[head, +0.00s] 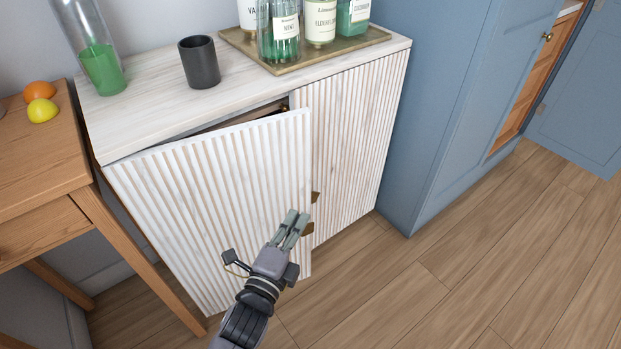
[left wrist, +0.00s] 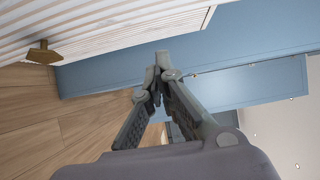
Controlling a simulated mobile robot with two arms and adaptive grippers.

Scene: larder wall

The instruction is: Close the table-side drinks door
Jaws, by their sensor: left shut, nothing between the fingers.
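The table-side drinks door (head: 220,192) is the left ribbed white door of the drinks cabinet (head: 130,131). It stands slightly ajar, with a dark gap along its top edge. My right gripper is not in view.
The wooden table (head: 42,150) stands close at the left, with an orange (head: 39,90) and a lemon (head: 42,110) on it. A dark cup (head: 199,62), a green-filled bottle (head: 98,62) and a tray (head: 283,66) of bottles top the cabinet. Open floor lies right.

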